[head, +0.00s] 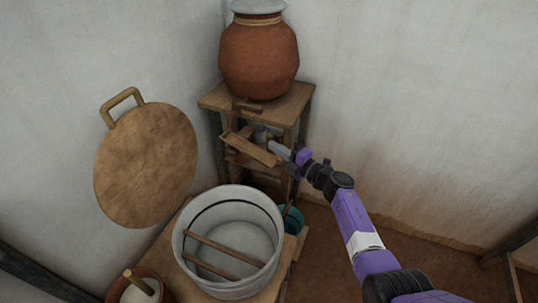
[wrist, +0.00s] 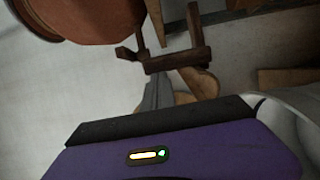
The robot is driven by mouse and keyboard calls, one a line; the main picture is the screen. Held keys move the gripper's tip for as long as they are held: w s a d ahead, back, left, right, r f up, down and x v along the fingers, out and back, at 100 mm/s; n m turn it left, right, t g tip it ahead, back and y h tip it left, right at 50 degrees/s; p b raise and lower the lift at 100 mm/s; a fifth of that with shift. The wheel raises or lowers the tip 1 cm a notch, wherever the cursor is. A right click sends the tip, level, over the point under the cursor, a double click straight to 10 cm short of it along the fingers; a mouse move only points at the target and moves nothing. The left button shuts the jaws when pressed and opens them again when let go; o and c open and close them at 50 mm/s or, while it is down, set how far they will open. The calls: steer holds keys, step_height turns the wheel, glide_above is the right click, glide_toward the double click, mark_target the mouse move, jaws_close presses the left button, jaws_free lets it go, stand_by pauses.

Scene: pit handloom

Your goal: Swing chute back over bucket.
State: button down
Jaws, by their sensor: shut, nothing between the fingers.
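The chute (head: 250,150) is a light wooden trough at the front of a wooden stand, slanting down to the right in the head view. My gripper (head: 272,148) is shut and empty at its right end; I cannot tell whether they touch. A teal vessel (head: 292,218), perhaps the bucket, stands low behind the white tub, which partly hides it. In the wrist view, my gripper's fingers (wrist: 155,92) are together below a dark wooden bar with upright ends (wrist: 172,60). Light wood, possibly the chute (wrist: 206,84), shows beyond them.
A large clay pot (head: 259,60) stands on the stand's top (head: 215,98). A white tub (head: 180,235) with two slats inside sits in front. A round wooden lid (head: 146,165) is at the left wall. A small clay pot (head: 113,297) is at lower left. Floor at right is clear.

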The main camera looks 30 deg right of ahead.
steer(key=w+d+n+g+y+b, duration=0.1)
steer(key=w+d+b, duration=0.4)
steer(key=b, duration=0.7)
steer(key=shift+w+d+n+y, duration=0.3)
steer(key=shift+d+n+y, duration=0.4)
steer(key=shift+d+y, duration=0.25)
